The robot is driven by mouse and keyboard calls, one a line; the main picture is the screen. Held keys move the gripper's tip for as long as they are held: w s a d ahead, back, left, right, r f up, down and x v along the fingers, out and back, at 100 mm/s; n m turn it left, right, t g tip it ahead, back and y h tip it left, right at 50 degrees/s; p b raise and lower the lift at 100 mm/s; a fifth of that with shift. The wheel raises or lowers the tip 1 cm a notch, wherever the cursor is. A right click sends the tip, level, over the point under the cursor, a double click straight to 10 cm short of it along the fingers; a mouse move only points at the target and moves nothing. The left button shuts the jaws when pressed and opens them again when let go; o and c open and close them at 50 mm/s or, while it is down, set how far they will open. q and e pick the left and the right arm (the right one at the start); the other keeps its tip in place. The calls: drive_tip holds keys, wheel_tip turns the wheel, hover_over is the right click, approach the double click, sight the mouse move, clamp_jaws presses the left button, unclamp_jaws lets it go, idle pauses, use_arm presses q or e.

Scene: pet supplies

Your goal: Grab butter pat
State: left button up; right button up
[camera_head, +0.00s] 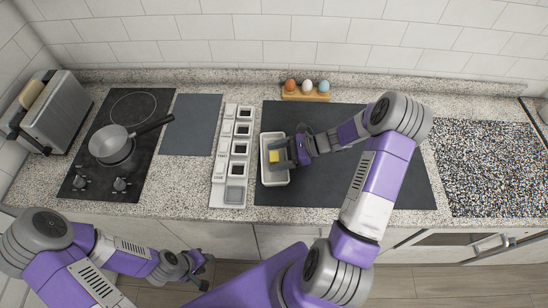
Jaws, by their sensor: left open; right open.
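A small yellow butter pat (274,157) lies in a white rectangular dish (275,178) on the dark mat in the middle of the counter. My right gripper (281,154) is over the dish, with its fingers open around or just beside the butter pat. I cannot tell whether the fingers touch it. My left gripper (204,270) is open and empty, low in front of the counter and away from the dish.
A white tray with several square compartments (222,170) stands left of the dish. A pan (110,143) sits on the black cooktop, with a toaster (52,110) further left. An egg holder (305,95) stands behind the mat. The slate-grey mat (192,125) is clear.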

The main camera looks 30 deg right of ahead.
drive_tip(key=shift+s+d+f, duration=0.1)
drive_tip(key=shift+d+f, duration=0.15)
drive_tip(key=c, duration=1)
